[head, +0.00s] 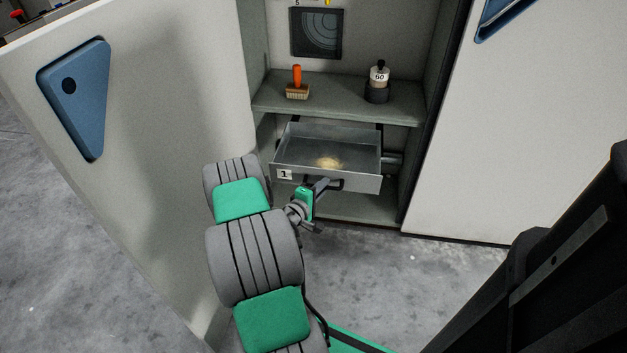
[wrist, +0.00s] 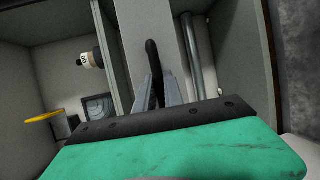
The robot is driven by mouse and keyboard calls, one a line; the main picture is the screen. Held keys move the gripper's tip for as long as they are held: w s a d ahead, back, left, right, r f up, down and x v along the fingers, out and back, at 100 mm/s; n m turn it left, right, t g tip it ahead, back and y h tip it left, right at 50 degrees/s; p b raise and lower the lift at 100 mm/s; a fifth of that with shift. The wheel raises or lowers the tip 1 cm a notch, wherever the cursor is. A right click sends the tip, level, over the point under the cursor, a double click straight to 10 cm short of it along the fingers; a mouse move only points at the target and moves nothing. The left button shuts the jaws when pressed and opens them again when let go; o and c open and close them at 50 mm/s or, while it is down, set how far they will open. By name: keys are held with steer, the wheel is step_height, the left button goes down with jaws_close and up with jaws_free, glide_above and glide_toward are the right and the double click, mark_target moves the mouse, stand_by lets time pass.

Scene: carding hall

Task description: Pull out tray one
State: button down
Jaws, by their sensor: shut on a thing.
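Tray one (head: 358,181) is a grey metal drawer with a white "1" label on its front. It juts forward from under the cabinet shelf, so its inside shows, with a small pile of pale yellowish fluff or dust (head: 329,163) on its floor. My gripper (head: 322,186) is at the middle of the tray's front, shut on its dark handle. In the wrist view the black handle (wrist: 153,58) runs between the fingers of my gripper (wrist: 161,92), against the pale tray front (wrist: 168,25). My gripper partly hides the handle in the head view.
A shelf (head: 340,98) above the tray holds an orange-handled brush (head: 297,84) and a dark weight or bottle marked 60 (head: 378,80). An open door (head: 150,130) with a blue triangular piece stands left; a pale panel (head: 510,140) stands right. Grey floor is clear in front.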

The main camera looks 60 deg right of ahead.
steer(key=shift+s, duration=0.1)
steer(key=c, duration=1.5)
jaws_free()
steer(key=shift+o, duration=0.2)
steer(key=p+v, duration=0.2)
steer(key=v, duration=0.6)
